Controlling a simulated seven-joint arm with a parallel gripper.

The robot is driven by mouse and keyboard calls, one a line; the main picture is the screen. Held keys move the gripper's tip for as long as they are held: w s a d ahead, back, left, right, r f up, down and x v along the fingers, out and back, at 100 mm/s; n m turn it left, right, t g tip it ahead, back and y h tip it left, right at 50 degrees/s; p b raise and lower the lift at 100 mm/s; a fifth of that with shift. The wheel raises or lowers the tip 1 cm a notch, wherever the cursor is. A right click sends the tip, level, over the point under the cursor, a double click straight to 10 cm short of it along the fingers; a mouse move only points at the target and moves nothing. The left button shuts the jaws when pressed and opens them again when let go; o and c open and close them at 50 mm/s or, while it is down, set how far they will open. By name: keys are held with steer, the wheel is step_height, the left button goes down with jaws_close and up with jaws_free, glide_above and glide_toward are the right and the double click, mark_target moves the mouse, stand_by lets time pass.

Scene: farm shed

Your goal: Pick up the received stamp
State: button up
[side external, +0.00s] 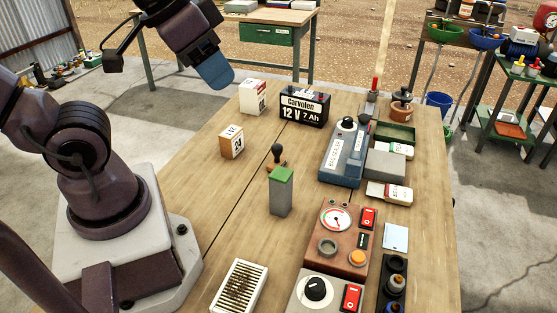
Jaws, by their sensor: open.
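A stamp-like object (277,158) with a dark round knob and a brown base stands upright near the middle of the wooden table. The green-topped grey block (281,192) in front hides part of its base. No "received" label is readable on it. My gripper (215,72) is open and empty, high above the table's far left edge, with its blue finger pads toward the camera. It is well apart from the stamp, up and to the left in the picture.
Red gauge box (340,235) is nearer. Left-middle tabletop is clear.

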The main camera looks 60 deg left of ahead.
steer(key=shift+o, duration=0.2)
steer(key=shift+o, duration=1.3)
